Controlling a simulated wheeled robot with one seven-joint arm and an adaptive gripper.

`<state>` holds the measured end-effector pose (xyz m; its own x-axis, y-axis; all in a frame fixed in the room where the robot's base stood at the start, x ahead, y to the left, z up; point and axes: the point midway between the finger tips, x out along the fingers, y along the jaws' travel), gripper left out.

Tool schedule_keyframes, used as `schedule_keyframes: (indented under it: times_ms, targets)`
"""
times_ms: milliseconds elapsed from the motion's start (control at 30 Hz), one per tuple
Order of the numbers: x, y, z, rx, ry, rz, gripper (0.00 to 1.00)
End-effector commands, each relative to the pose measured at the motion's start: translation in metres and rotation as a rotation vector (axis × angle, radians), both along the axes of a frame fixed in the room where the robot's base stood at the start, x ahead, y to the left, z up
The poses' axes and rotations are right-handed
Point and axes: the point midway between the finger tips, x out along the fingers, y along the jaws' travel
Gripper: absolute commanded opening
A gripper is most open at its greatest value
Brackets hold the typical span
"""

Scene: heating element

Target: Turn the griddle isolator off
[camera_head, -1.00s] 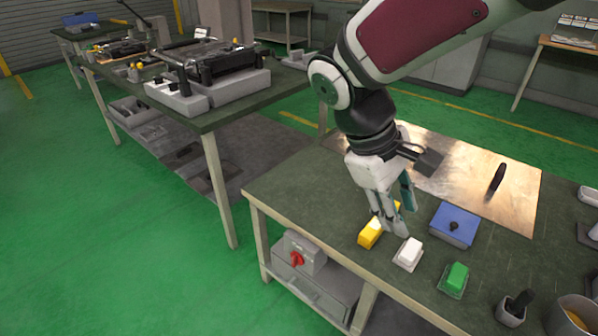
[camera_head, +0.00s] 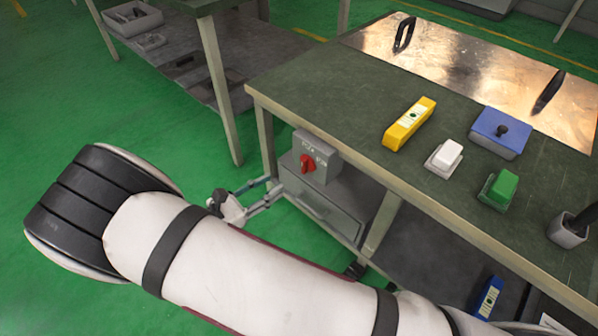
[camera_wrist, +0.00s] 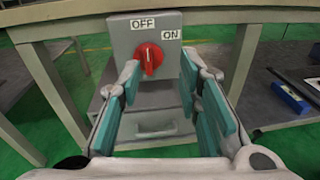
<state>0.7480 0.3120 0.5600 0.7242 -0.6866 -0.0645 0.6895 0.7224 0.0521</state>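The griddle isolator (camera_head: 322,157) is a grey box with a red knob (camera_head: 307,164), mounted below the near left corner of the workbench. In the wrist view the isolator (camera_wrist: 120,40) carries an OFF label at the top and an ON label to its right. Its red knob (camera_wrist: 149,59) has its grip roughly upright; its exact setting is hard to tell. My gripper (camera_head: 270,190) is in front of the isolator. In the wrist view my gripper (camera_wrist: 160,75) is open, with teal-padded fingers apart on either side of the knob's line; contact is not visible.
The workbench edge (camera_wrist: 75,22) runs just above the isolator, and a grey drawer unit (camera_head: 322,205) sits below it. Bench legs (camera_wrist: 242,58) stand at the sides. A yellow block (camera_head: 409,125), a white button (camera_head: 446,157) and a green button (camera_head: 500,188) are on the bench top.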

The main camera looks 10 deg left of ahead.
Motion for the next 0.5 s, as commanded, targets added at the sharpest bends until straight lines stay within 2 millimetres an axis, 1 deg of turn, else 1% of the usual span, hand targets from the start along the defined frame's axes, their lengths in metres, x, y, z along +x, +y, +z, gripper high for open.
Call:
schedule_keyframes:
  times_ms: [33,100,167,267,333,500]
  targets:
    - [-0.004,0.007,-0.017,-0.032,-0.005,0.036,0.32]
    - [-0.007,0.014,-0.027,-0.06,-0.01,0.07,0.32]
    - [-0.008,0.017,-0.033,-0.075,-0.013,0.088,0.32]
    - [-0.006,0.016,-0.035,-0.085,-0.016,0.1,0.32]
    - [0.0,0.012,-0.035,-0.086,-0.017,0.1,0.32]
    - [0.022,-0.006,-0.036,-0.083,-0.016,0.097,0.32]
